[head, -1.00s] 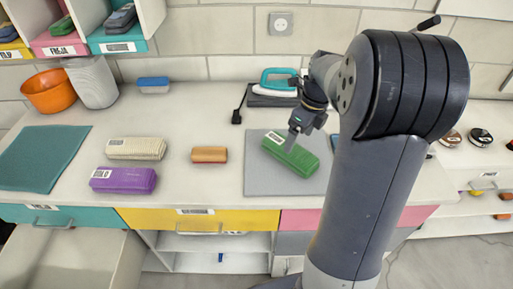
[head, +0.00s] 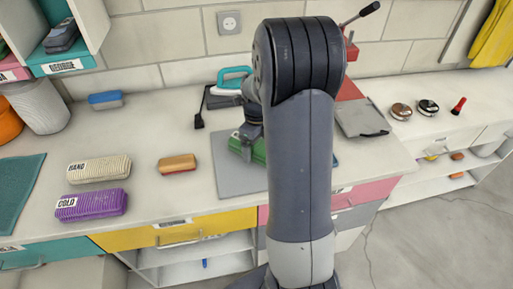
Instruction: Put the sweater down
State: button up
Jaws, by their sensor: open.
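The green folded bundle (head: 259,152), which looks like the sweater, lies on the grey mat (head: 232,182) on the white counter. My arm hides most of it. My gripper (head: 246,150) is open, low over the mat at the left end of the green bundle. Its fingertips are partly hidden, and I cannot tell whether they touch the bundle.
A teal iron (head: 234,80) stands behind. A teal mat (head: 18,190) lies far left.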

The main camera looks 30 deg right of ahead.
jog(key=shift+f, duration=0.7)
jog(key=shift+c, duration=0.5)
jog(key=c, duration=1.2)
